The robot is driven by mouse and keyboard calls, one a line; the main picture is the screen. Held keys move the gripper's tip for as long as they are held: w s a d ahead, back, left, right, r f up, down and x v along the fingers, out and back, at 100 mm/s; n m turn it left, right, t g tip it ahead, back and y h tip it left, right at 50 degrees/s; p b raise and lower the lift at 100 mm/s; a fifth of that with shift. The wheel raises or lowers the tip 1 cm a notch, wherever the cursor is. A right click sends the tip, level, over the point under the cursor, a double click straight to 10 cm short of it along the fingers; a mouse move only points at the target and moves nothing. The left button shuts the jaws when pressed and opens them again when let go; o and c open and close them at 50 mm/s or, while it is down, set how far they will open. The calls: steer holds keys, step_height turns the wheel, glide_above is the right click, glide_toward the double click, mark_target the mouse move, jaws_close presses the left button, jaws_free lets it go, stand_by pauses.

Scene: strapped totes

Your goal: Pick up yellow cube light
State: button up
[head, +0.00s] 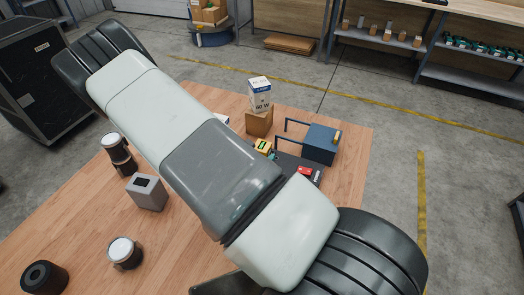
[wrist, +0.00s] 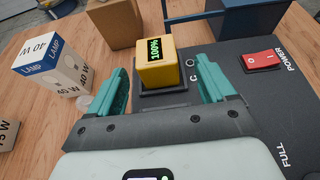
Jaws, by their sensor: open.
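The yellow cube light (wrist: 155,70) sits on a dark square seat on the dark panel, with a green "100%" display on its top. It also shows in the head view (head: 262,146), just beyond my arm. My gripper (wrist: 163,85) is open in the wrist view, its two teal fingers pointing towards the cube, one to its left and one to its right.
The dark panel (wrist: 235,125) has a red power switch (wrist: 261,60). A blue box (head: 321,144) stands behind it. A "40 W" lamp box (wrist: 52,65) stands left. A brown box (head: 259,122) carries a "60 W" lamp box (head: 260,94). A grey block (head: 147,192) and dark cylinders stand left on the table (head: 180,240).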

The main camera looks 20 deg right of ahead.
mark_target(264, 145)
steer(key=shift+w+x, duration=0.2)
steer(key=shift+x, duration=3.4)
steer(key=shift+a+r, duration=0.1)
steer(key=shift+r, duration=0.1)
steer(key=c, duration=1.1)
steer(key=shift+c, duration=0.6)
steer(key=shift+r, duration=0.15)
